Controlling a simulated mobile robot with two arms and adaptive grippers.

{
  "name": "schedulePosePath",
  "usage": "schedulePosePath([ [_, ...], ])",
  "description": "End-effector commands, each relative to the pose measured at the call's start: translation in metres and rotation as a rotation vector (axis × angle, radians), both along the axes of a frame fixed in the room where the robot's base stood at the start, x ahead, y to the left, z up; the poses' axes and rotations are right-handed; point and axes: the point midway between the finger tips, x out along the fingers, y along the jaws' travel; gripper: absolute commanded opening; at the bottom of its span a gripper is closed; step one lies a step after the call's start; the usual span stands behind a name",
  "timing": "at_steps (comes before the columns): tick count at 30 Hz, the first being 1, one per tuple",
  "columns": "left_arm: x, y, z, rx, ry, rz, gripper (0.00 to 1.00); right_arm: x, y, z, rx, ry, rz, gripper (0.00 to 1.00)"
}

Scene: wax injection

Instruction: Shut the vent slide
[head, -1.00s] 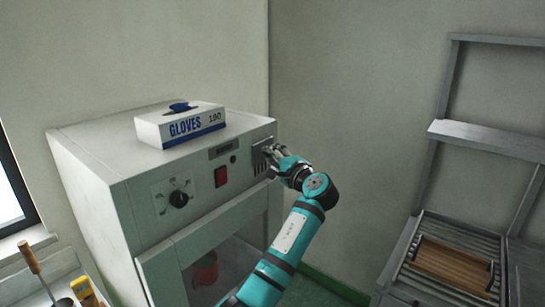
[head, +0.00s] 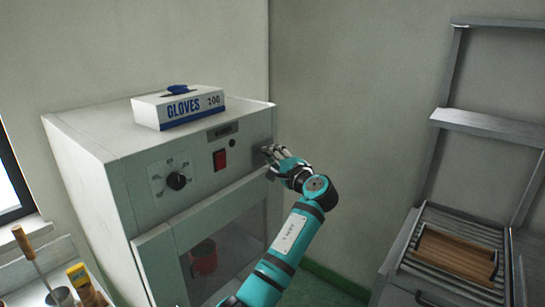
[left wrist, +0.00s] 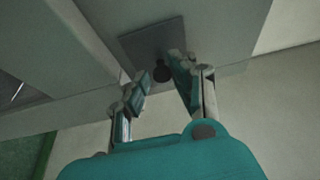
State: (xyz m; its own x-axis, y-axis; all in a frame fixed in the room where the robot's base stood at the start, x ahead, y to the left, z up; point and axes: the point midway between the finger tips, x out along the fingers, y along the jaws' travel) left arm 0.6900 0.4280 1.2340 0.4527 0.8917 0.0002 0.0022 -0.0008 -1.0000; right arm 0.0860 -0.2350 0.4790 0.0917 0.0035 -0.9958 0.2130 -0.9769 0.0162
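The vent slide (left wrist: 140,42) is a flat grey plate with a small dark knob (left wrist: 161,72) in the left wrist view. In the head view it shows as a plain grey patch (head: 261,157) at the right end of the cabinet's front panel, with no slots visible. My left gripper (head: 268,151) is at this plate, partly covering it. In the left wrist view its two fingers (left wrist: 163,80) stand apart on either side of the knob. I cannot tell whether they touch it. My right gripper is not in view.
The pale cabinet (head: 90,150) carries a glove box (head: 178,107) on top. Its front has a black dial (head: 177,181), a red switch (head: 219,160) and a glazed door below. A rack with a wooden board (head: 455,254) stands at right. The wall right of the cabinet is bare.

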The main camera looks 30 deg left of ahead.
Motion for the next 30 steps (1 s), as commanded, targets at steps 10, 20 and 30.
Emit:
schedulePosePath([
  [10,0.0,0.0,-0.002,-0.001,0.004,-0.001,0.43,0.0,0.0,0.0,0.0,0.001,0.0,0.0],
  [20,-0.014,-0.031,-0.003,-0.002,0.002,-0.006,0.43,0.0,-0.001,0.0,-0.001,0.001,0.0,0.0],
  [30,-0.045,-0.091,-0.003,-0.003,0.006,-0.004,0.43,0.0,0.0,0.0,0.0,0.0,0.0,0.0],
])
